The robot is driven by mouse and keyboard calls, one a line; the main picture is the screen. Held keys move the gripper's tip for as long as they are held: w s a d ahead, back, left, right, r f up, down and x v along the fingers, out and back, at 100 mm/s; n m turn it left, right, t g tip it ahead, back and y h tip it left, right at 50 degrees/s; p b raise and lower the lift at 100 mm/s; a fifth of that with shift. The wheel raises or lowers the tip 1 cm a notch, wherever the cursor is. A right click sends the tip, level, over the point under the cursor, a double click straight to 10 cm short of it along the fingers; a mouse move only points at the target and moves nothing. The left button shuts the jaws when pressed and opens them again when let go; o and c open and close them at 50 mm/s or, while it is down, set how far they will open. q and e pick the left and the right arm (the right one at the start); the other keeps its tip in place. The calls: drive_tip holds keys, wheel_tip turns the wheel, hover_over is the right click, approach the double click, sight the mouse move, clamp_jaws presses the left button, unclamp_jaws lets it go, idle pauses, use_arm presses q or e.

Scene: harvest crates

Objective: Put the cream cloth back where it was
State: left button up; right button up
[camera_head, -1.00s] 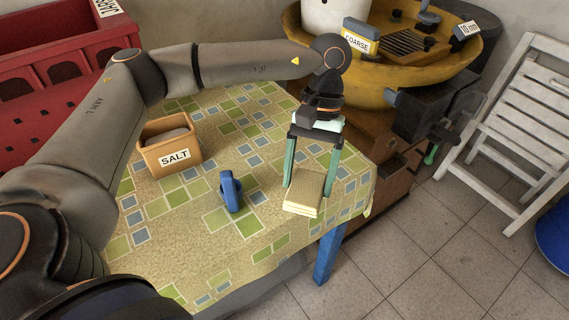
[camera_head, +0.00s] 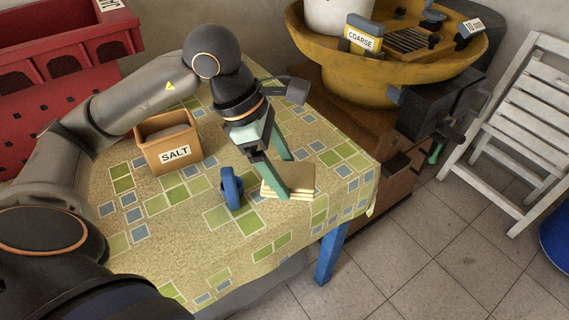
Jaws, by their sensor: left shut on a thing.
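The cream cloth (camera_head: 298,180) is a folded, layered square at the right part of the patterned table (camera_head: 190,225). My left gripper (camera_head: 283,178) reaches it from the upper left, with its green fingers tilted and shut on the cloth. One finger crosses the cloth's near left side; the other is at its far side. Whether the cloth touches the tabletop or hangs just above it is hard to tell. My right gripper is not in view.
A blue ring-shaped object (camera_head: 231,188) stands close to the left of the cloth. A box labelled SALT (camera_head: 172,150) sits further left. The table's right edge (camera_head: 374,185) is near. A yellow basin (camera_head: 375,85) stands behind. Free tabletop lies in front.

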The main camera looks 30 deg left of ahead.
use_arm(q)
drive_tip(key=a+n, duration=0.1)
drive_tip(key=n, duration=0.1)
drive_tip(key=r+n+t+y, duration=0.1)
drive_tip(key=n, duration=0.1)
drive_tip(key=s+a+n, duration=0.1)
drive_tip(key=n, duration=0.1)
drive_tip(key=shift+a+r+t+y, duration=0.15)
drive_tip(key=shift+a+t+y, duration=0.15)
drive_tip(key=shift+t, duration=0.1)
drive_tip(key=w+a+f, duration=0.1)
drive_tip(key=w+f, duration=0.1)
drive_tip(key=w, duration=0.1)
drive_tip(key=w+a+f+n+b, duration=0.1)
drive_tip(key=w+a+f, duration=0.1)
drive_tip(key=w+f, duration=0.1)
drive_tip(key=w+a+f+n, duration=0.1)
drive_tip(key=w+a+f, duration=0.1)
drive_tip(key=w, duration=0.3)
drive_tip(key=shift+w+a+f+y, duration=0.2)
drive_tip(key=shift+f+y, duration=0.1)
drive_tip(key=shift+f, duration=0.2)
drive_tip(key=shift+w+a+f+b, duration=0.15)
drive_tip(key=shift+w+f+b, duration=0.2)
drive_tip(key=shift+w+f, duration=0.35)
drive_tip(key=shift+f, duration=1.55)
